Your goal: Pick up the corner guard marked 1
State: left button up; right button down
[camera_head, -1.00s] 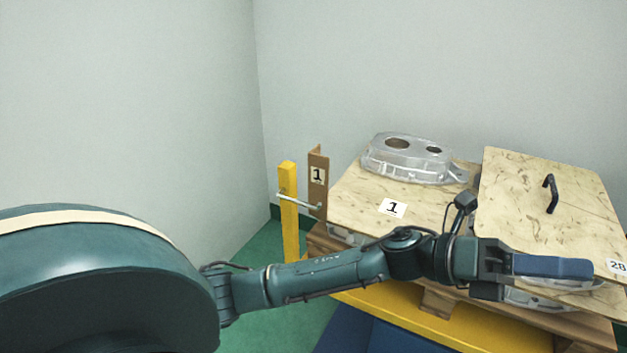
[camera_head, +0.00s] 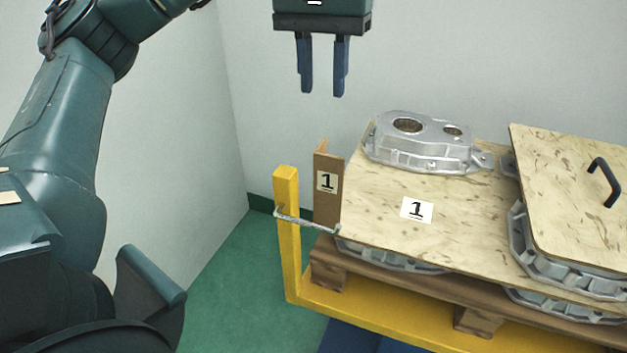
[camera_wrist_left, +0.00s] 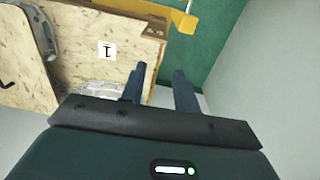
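The corner guard marked 1 (camera_head: 328,205) is a brown upright angle piece with a white label. In the head view it stands at the left end of the plywood board, behind a thin metal bar. My left gripper (camera_head: 322,94) points down above and behind the corner guard, well clear of it. Its two blue fingers are apart with nothing between them. My right gripper is not in view.
The plywood board (camera_head: 460,220) bears its own label 1 and a metal casting (camera_head: 420,145). A second board (camera_head: 560,190) with a black handle is at the right. A yellow post (camera_head: 288,215) with the metal bar (camera_head: 305,222) stands close left of the guard. Green floor is free at left.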

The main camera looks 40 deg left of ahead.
pick_arm(q)
jog(key=a, duration=0.1)
send_over(319, 146)
notch_tip(319, 146, down, 7)
jog(key=shift+f, duration=2.8)
jog(key=shift+c, duration=0.3)
grip_shut()
